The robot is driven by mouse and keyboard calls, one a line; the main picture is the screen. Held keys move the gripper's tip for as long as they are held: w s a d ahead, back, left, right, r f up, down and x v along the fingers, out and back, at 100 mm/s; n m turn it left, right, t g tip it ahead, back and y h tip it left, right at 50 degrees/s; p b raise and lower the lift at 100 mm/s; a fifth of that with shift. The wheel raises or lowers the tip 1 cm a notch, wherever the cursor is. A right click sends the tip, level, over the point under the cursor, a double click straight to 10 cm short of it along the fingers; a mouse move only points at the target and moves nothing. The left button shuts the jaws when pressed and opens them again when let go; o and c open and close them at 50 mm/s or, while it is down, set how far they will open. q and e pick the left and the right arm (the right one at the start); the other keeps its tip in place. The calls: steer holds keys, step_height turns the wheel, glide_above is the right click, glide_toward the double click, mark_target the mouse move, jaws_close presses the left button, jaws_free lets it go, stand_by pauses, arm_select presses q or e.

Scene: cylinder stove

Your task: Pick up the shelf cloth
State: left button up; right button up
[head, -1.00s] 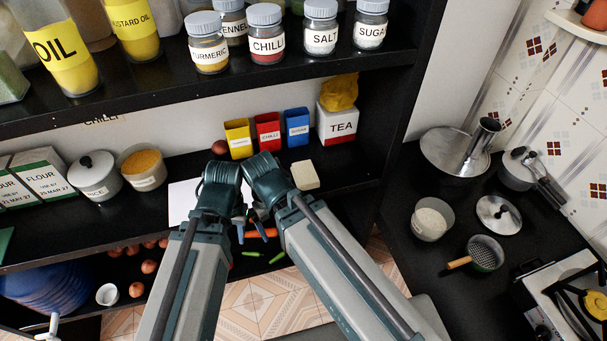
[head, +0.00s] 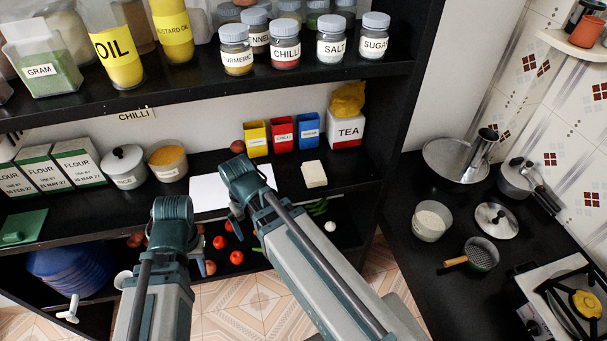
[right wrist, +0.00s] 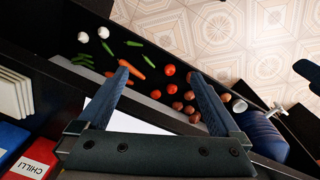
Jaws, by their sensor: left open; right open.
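A crumpled yellow cloth (head: 348,99) lies on top of the white and red TEA box (head: 346,131), at the right end of the middle shelf. I cannot tell for sure that it is the shelf cloth. My left gripper (head: 197,240) is in front of the shelves, left of and below the cloth; its fingers are mostly hidden. My right gripper (head: 237,220) is nearer the cloth but well apart from it. In the right wrist view it (right wrist: 160,76) is open and empty, its fingers wide apart above the shelf edge.
A white sheet (head: 208,192) and a pale block (head: 314,174) lie on the middle shelf. Yellow, red and blue boxes (head: 283,135) stand left of the TEA box. Tomatoes (head: 220,242) and other vegetables are below. The dark shelf side (head: 405,105) stands right of the cloth.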

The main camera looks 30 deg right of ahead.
steer(key=w+d+r+m+t+p, duration=0.1)
steer(key=w+d+r+m+p, duration=0.2)
steer(key=w+d, duration=0.5)
steer(key=m+t+p, duration=0.2)
steer(key=p, duration=0.1)
glide_toward(314, 171)
steer(key=shift+w+f, duration=0.45)
steer(key=shift+f, duration=0.25)
steer(key=b+x, duration=0.3)
steer(key=x, duration=0.1)
steer(key=b+x, duration=0.3)
steer(key=b, duration=0.1)
steer(key=shift+s+d+f, duration=0.1)
steer(key=shift+f, duration=0.35)
steer(key=shift+r, duration=0.1)
steer(key=shift+c, duration=0.4)
steer(key=c, duration=1.2)
steer(key=shift+c, duration=0.2)
